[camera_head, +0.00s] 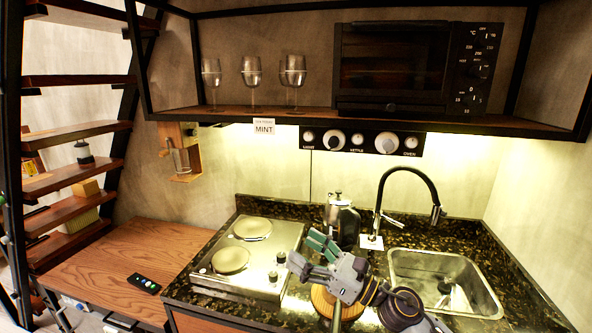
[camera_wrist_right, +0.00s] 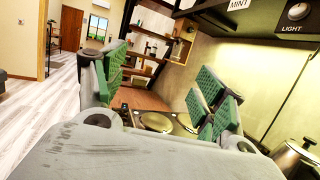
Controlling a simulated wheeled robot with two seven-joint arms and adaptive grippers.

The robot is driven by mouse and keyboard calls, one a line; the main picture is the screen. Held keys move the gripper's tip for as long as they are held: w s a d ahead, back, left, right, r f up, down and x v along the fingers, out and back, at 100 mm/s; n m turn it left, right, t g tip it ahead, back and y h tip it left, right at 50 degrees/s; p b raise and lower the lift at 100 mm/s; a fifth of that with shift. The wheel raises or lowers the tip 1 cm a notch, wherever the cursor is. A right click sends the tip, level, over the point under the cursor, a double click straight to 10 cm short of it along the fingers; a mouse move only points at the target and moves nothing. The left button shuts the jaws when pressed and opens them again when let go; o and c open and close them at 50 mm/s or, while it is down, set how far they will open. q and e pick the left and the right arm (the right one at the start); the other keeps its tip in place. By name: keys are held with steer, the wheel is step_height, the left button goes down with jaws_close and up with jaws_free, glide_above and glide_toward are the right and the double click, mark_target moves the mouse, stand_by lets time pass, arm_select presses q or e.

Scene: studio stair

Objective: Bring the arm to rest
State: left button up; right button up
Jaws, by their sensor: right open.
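My right gripper (camera_head: 308,256) reaches in from the lower right over the granite counter, between the hotplate and the sink. Its two green-padded fingers are apart, with nothing between them. The open fingers also show in the right wrist view (camera_wrist_right: 160,98), with the hotplate beyond them. My right arm (camera_head: 400,308) covers part of the counter and the sink's near-left edge. My left gripper is in neither view.
A two-plate hotplate (camera_head: 238,278) stands left of the gripper, and a metal kettle (camera_head: 341,220) behind it. A black tap (camera_head: 402,170) rises by the sink (camera_head: 480,283). A round wooden thing (camera_head: 322,300) is partly hidden below the gripper. Glasses (camera_head: 250,73) stand overhead.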

steer(key=w+d+f+m+t+h, duration=0.15)
steer(key=d+m+t+h, duration=0.4)
steer(key=m, duration=0.55)
steer(key=w+d+f+m+t+h, duration=0.1)
steer(key=w+d+m+t+h, duration=0.1)
steer(key=d+m+t+h, duration=0.65)
steer(key=s+d+f+m+g+h, duration=0.3)
steer(key=f+m+g, duration=0.2)
steer(key=f+m, duration=0.35)
steer(key=s+d+f+m+g+h, duration=0.2)
steer(key=d+f+m+g, duration=0.1)
steer(key=f+m+g, duration=0.5)
steer(key=s+f+m+g, duration=0.4)
steer(key=s+f+m, duration=0.15)
steer(key=s, duration=0.45)
steer(key=s+f+m+g, duration=0.45)
steer(key=s+f, duration=0.25)
steer(key=s, duration=0.4)
step_height(320, 180, down, 33)
steer(key=s, duration=0.2)
steer(key=s+d+f+g, duration=0.1)
steer(key=s+d+f, duration=0.1)
steer(key=s+f, duration=0.8)
steer(key=s+d+f+g, duration=0.1)
steer(key=s+d+f, duration=0.1)
steer(key=s+f, duration=0.8)
steer(key=shift+s+y, duration=0.3)
steer(key=shift+s, duration=0.9)
